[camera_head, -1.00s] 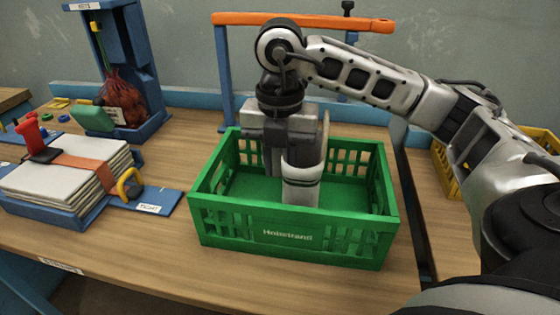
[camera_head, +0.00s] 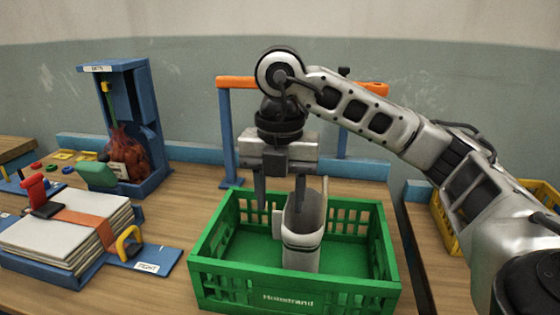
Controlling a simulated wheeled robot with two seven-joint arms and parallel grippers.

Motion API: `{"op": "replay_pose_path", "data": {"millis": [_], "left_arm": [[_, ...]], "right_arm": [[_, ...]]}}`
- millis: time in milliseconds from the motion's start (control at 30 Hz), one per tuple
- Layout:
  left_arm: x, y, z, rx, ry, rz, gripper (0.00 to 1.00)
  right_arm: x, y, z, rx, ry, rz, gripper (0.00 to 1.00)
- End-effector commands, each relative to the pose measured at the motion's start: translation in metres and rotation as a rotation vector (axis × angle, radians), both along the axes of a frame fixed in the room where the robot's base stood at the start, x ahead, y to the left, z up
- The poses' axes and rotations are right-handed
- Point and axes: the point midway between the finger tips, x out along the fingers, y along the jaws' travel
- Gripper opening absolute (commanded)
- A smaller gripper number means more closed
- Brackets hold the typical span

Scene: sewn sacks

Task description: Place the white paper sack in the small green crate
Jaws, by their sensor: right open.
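The white paper sack (camera_head: 302,240) stands roughly upright inside the small green crate (camera_head: 292,297), near its middle. Its open top faces up and a dark band crosses its lower front. My right gripper (camera_head: 281,203) is above the crate, pointing down, with its fingers spread and empty. One finger is left of the sack and the other overlaps the sack's upper part in the picture; I cannot tell whether it touches. My left gripper is not in view.
A blue stand with a red net sack (camera_head: 126,150) is at the back left. A strapped stack of white sheets (camera_head: 65,228) lies left of the crate. An orange-topped blue frame (camera_head: 229,130) stands behind the crate. A yellow crate (camera_head: 447,222) is at the right.

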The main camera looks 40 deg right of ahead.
Motion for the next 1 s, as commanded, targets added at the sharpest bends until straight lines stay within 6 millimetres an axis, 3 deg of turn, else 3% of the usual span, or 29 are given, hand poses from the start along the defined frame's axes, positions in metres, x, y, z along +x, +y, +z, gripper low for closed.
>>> {"op": "replay_pose_path", "data": {"millis": [33,100,300,1000], "left_arm": [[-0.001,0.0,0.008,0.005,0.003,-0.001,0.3],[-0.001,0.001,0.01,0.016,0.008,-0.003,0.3],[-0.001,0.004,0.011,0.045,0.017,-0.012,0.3],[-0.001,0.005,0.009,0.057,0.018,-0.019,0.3]], "right_arm": [[0.001,0.0,0.019,0.0,-0.004,-0.001,0.44],[0.0,0.0,0.032,-0.002,-0.004,-0.001,0.44],[0.0,0.0,0.057,-0.001,-0.001,-0.001,0.44],[0.0,0.001,0.061,0.003,0.004,0.005,0.44]]}}
